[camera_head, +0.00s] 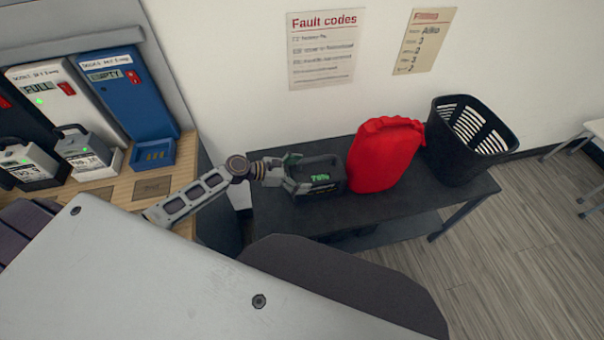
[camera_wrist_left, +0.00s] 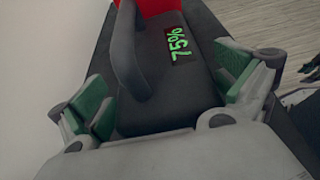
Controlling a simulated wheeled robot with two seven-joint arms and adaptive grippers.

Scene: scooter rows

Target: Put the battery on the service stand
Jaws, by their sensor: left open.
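A dark battery (camera_head: 322,178) with a handle and a green percentage display sits on the black bench (camera_head: 285,215). In the left wrist view the battery (camera_wrist_left: 165,75) fills the middle, and its display reads 75%. My left gripper (camera_head: 290,172) is at the battery's left end. Its green-padded fingers are open, one on each side of the battery's near end. I cannot tell whether the pads touch it. My right gripper is not in view. No thing is clearly marked as the service stand.
A red bag-like container (camera_head: 385,155) stands right behind the battery, and a black basket (camera_head: 465,140) stands at the bench's right end. At left, a wooden counter (camera_head: 125,185) holds two other batteries (camera_head: 85,150) (camera_head: 28,160) at chargers and an empty blue charger (camera_head: 135,95).

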